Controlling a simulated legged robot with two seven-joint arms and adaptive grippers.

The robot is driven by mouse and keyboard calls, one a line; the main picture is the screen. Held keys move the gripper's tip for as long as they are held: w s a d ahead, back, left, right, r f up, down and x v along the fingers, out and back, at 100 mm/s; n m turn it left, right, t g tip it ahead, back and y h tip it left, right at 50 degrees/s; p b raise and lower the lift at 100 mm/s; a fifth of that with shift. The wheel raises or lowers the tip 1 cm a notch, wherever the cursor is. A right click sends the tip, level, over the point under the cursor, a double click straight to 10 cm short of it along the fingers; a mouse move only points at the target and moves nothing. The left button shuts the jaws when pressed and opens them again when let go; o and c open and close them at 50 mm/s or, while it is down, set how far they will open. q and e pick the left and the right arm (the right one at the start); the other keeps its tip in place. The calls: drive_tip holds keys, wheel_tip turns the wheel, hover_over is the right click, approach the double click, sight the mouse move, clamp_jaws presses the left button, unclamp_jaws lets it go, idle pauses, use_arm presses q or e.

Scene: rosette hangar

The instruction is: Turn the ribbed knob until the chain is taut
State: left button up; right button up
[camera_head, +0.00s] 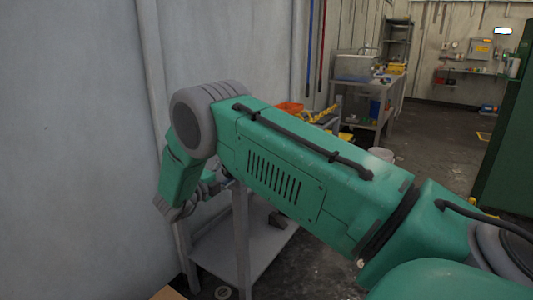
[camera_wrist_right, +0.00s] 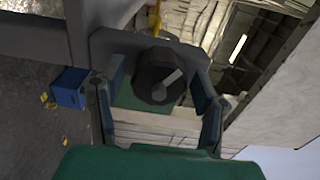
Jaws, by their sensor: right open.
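The dark knob (camera_wrist_right: 157,77), with a lighter pointer-like bar on its face, shows in the right wrist view on a grey bracket (camera_wrist_right: 103,45). My right gripper (camera_wrist_right: 160,82) is open, with one finger on each side of the knob. Gaps show between the fingers and the knob. In the head view my right arm hides the knob, and only part of the right gripper (camera_head: 213,185) shows beyond the wrist. A yellow strip, likely the chain (camera_head: 325,115), shows behind the arm. Its tension cannot be told. My left gripper is not in view.
A grey stand with a low shelf (camera_head: 240,248) is below my arm, close to the pale wall (camera_head: 75,130). An orange bin (camera_head: 290,108) is behind the arm. A bench (camera_head: 365,90) stands further back, and a green cabinet (camera_head: 510,140) is at right.

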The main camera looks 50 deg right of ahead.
drive_tip(key=shift+d+n, duration=0.3)
drive_tip(key=shift+d+f+n+p, duration=0.15)
drive_tip(key=shift+n+p, duration=0.4)
drive_tip(key=shift+n, duration=0.55)
drive_tip(key=n, duration=0.1)
drive_tip(key=n+p, duration=0.1)
drive_tip(key=n, duration=0.3)
drive_tip(key=shift+a, duration=0.3)
drive_tip(key=n+p, duration=0.2)
drive_tip(key=n, duration=0.4)
drive_tip(key=shift+d+n, duration=0.15)
drive_tip(key=shift+n, duration=0.25)
drive_tip(key=n, duration=0.2)
drive_tip(key=shift+n, duration=0.3)
drive_tip(key=n+p, duration=0.1)
drive_tip(key=n, duration=0.2)
drive_tip(key=shift+n, duration=0.3)
drive_tip(key=n, duration=0.4)
drive_tip(key=shift+s+p, duration=0.1)
drive_tip(key=shift+p, duration=0.2)
